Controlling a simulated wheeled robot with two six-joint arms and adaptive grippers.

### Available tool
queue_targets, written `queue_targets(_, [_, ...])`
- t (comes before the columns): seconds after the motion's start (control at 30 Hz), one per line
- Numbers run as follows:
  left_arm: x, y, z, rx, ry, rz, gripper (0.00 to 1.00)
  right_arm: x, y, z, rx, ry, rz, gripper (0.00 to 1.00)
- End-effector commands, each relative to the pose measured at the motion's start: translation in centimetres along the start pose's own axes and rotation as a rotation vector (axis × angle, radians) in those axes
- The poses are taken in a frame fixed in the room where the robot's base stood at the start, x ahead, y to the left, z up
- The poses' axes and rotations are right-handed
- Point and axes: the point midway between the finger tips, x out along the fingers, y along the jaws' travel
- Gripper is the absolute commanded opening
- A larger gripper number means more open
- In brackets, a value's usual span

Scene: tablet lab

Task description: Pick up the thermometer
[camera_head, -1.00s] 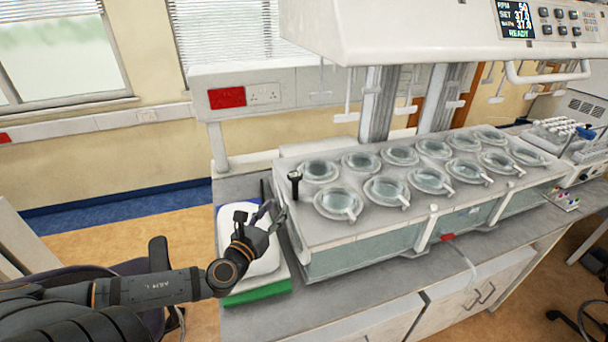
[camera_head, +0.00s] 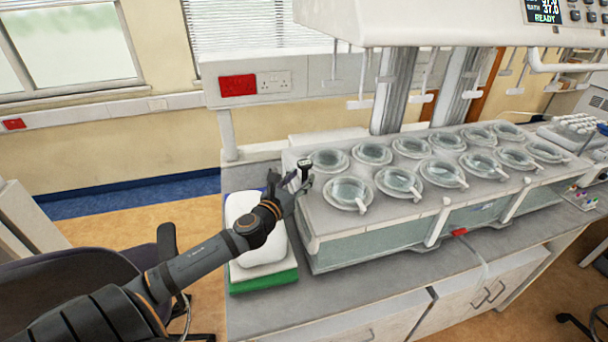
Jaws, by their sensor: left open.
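The thermometer (camera_head: 305,163) is a small upright thing with a black head and a pale face, at the near left corner of the dissolution bath's top (camera_head: 318,212). My left gripper (camera_head: 290,179) is open, with its fingers at the left side of the thermometer's head. I cannot tell whether a finger touches it. The thermometer's lower part is hidden behind the fingers. My right gripper is not in view.
The bath top holds several round glass vessels (camera_head: 349,191). Stirring paddles (camera_head: 361,92) hang above from the white machine head (camera_head: 420,25). A chair (camera_head: 60,255) stands at the left.

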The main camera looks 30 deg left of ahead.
Motion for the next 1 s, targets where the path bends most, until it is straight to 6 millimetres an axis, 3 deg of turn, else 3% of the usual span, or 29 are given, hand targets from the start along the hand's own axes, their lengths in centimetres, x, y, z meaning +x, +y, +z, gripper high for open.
queue_targets(0.03, [0.8,-0.1,0.9,-0.011,-0.006,0.002,0.43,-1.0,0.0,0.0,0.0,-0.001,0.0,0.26])
queue_targets(0.2, [2.4,0.0,0.6,-0.004,-0.001,0.001,0.43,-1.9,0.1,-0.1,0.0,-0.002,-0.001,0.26])
queue_targets(0.47, [2.7,-0.1,0.2,0.001,-0.001,-0.002,0.43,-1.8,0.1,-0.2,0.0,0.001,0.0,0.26])
queue_targets(0.8, [2.6,-0.1,0.2,0.001,-0.001,-0.002,0.0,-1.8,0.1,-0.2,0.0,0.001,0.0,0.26])
queue_targets(1.0, [2.6,0.0,0.2,0.001,-0.001,-0.002,0.0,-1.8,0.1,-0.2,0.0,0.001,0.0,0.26])
